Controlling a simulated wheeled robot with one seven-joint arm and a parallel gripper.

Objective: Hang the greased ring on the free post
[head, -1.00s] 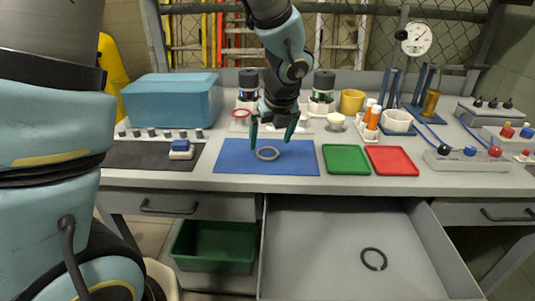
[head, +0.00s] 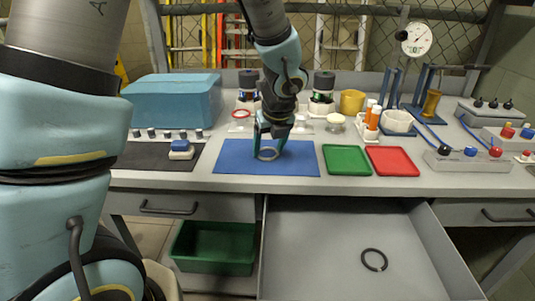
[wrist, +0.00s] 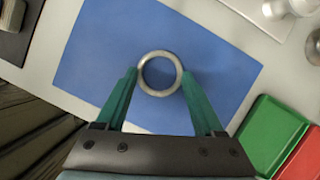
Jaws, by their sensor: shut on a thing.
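A grey metal ring (head: 267,159) lies flat on the blue mat (head: 230,160); in the wrist view the ring (wrist: 159,93) is between my fingertips. My gripper (head: 269,149) is down at the mat and shut on the ring, one finger on each side of its outer edge, as the wrist view shows (wrist: 159,80). Dark blue upright posts (head: 391,90) stand at the back right of the bench. A gold cylinder (head: 431,103) is at the right-hand ones. I cannot tell which post is free, or see grease on the ring.
A dark ring (head: 374,260) lies in the open drawer (head: 310,260). A green tray (head: 346,160) and a red tray (head: 392,161) sit right of the mat. Orange-and-white bottles (head: 373,118) and a white ring-shaped piece (head: 397,121) stand before the posts.

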